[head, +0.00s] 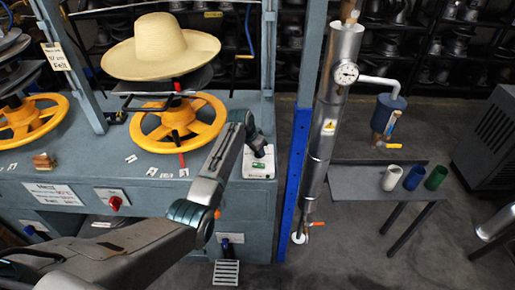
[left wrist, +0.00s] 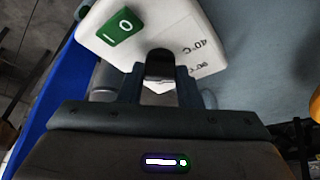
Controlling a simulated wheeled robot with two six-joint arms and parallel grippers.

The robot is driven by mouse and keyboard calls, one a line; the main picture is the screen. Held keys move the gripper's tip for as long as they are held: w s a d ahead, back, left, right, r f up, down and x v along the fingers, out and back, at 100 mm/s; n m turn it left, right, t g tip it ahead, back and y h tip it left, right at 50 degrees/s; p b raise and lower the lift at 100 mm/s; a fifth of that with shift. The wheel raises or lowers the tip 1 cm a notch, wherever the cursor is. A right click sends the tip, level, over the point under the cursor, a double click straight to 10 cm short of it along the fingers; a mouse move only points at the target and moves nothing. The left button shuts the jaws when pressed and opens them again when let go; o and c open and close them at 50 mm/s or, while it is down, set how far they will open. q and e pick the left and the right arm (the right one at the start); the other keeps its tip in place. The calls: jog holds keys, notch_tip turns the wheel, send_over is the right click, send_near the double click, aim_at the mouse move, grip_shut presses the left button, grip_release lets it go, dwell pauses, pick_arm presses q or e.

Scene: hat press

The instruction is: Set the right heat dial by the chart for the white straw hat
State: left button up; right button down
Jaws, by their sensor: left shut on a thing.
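The white straw hat (head: 160,50) sits on the right press, above a yellow handwheel (head: 178,140). A white sign with lines of writing, likely the chart (head: 57,194), is on the bench front at left; its text is too small to read surely. The right heat dial is a black knob (left wrist: 160,65) on a white panel (left wrist: 195,25), with "40 C" and "90 C" marks upside down in the left wrist view. My left gripper (head: 257,143) is shut on this knob. The knob's pointer is not clear. My right gripper is out of view.
A green rocker switch (left wrist: 118,27) is on the same panel, close to the knob. A red knob (head: 115,203) is on the bench front. A blue post (head: 293,170) and a steel pipe (head: 325,120) stand right of the panel. A side table (head: 350,183) holds three cups.

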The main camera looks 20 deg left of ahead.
pick_arm(q)
jog(key=shift+m, duration=0.6)
jog(key=o, duration=1)
jog(key=b+v, duration=0.2)
jog(key=v, duration=0.8)
jog(key=shift+a+r, duration=0.2)
jog(key=shift+r, duration=0.2)
